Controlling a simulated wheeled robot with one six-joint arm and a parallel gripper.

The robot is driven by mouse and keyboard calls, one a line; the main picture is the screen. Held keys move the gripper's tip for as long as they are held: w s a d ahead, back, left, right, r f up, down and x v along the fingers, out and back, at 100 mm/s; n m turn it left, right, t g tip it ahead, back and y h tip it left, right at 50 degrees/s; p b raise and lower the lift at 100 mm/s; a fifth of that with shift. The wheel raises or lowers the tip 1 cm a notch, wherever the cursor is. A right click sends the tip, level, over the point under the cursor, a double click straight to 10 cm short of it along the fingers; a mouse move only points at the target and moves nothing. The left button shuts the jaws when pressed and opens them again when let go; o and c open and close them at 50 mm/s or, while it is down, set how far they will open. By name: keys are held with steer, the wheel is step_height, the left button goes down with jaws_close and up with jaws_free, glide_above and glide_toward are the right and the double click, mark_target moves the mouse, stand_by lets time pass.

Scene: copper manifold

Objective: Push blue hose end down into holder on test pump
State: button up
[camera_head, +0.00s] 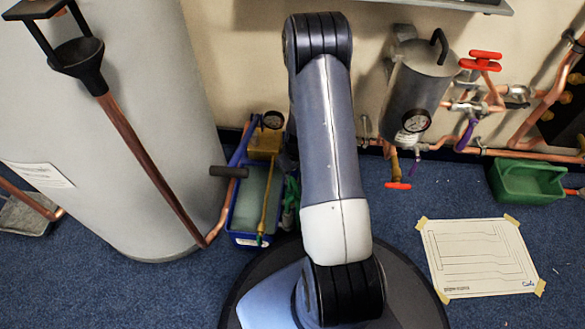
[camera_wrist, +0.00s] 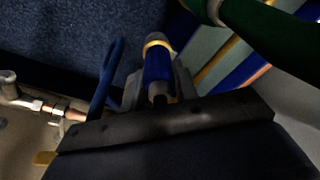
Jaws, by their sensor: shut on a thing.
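In the wrist view my gripper (camera_wrist: 158,88) is shut on the blue hose end (camera_wrist: 158,66), which has a yellow band near its tip. A loop of blue hose (camera_wrist: 107,82) runs beside the left finger. The test pump (camera_head: 247,238) is a blue box on the floor left of my arm in the head view, with a yellow rod across it. Its blue edge also shows at the right of the wrist view (camera_wrist: 240,76). The holder cannot be made out clearly. My arm hides the gripper and hose end in the head view.
A dark green part (camera_wrist: 265,32) crosses the wrist view's upper right, near the gripper. A large grey cylinder (camera_head: 130,180) stands left of the pump. Copper pipes (camera_head: 525,153) and a grey vessel (camera_head: 418,95) are on the wall at right. A paper sheet (camera_head: 480,255) lies on the carpet.

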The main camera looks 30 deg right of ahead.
steer(key=o, duration=1.1)
steer(key=r+p, duration=0.1)
steer(key=r, duration=0.2)
steer(key=s+r+p, duration=0.1)
steer(key=r+p, duration=0.1)
steer(key=r, duration=0.2)
steer(key=r+p, duration=0.2)
steer(key=r, duration=0.1)
steer(key=shift+s+d+r, duration=0.2)
steer(key=shift+s+r, duration=0.1)
steer(key=shift+r, duration=0.1)
steer(key=shift+f, duration=0.1)
steer(key=f+b, duration=0.1)
steer(key=f, duration=0.2)
steer(key=w+f+b, duration=0.1)
steer(key=f+b, duration=0.1)
steer(key=f, duration=0.2)
steer(key=f+b, duration=0.2)
steer(key=f, duration=0.1)
steer(key=shift+w+a+f, duration=0.2)
steer(key=shift+w+f, duration=0.1)
steer(key=shift+r, duration=0.35)
